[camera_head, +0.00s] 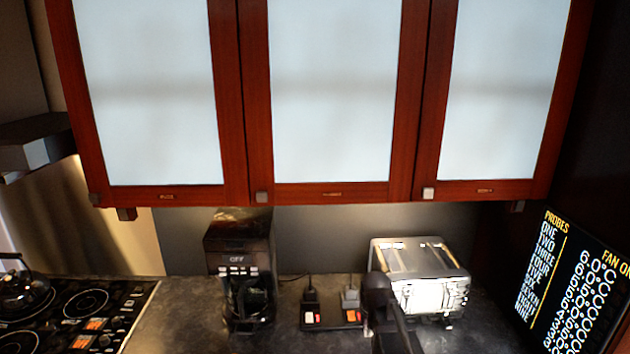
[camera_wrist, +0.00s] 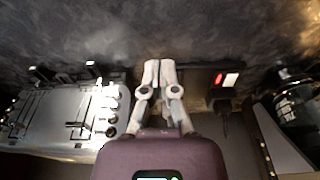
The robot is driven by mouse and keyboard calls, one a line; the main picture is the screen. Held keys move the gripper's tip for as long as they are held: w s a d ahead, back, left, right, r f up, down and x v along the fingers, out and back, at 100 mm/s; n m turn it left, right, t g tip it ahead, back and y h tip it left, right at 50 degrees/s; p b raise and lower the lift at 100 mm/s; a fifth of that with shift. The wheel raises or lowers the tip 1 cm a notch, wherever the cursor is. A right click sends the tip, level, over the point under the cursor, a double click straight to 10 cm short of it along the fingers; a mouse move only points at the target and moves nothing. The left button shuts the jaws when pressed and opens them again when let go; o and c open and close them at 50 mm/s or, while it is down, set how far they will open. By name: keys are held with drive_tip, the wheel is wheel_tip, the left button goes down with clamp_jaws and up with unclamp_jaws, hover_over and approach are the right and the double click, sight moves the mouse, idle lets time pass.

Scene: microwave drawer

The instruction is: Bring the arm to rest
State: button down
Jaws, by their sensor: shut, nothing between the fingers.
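My gripper (camera_wrist: 160,68) is in the wrist view, its two pale fingers together and empty. The fingers appear over the dark stone countertop (camera_wrist: 200,30), and I cannot tell their height above it. In the head view a dark part of my arm stands in front of the toaster's left side, and my fingers cannot be made out there.
A silver toaster (camera_head: 430,285), also in the wrist view (camera_wrist: 60,118), stands beside a socket block (camera_head: 332,318). A coffee maker (camera_head: 240,265) is left of it, a black hob (camera_head: 70,315) farther left. Cabinets (camera_head: 330,90) hang above; a lettered panel (camera_head: 575,285) is right.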

drive_tip(key=s+d+f+g+b, duration=0.1)
drive_tip(key=s+f+b, duration=0.2)
drive_tip(key=s, duration=0.9)
drive_tip(key=shift+s+d+f+g, duration=0.15)
drive_tip(key=shift+s+f+g, duration=0.25)
drive_tip(key=shift+f, duration=0.3)
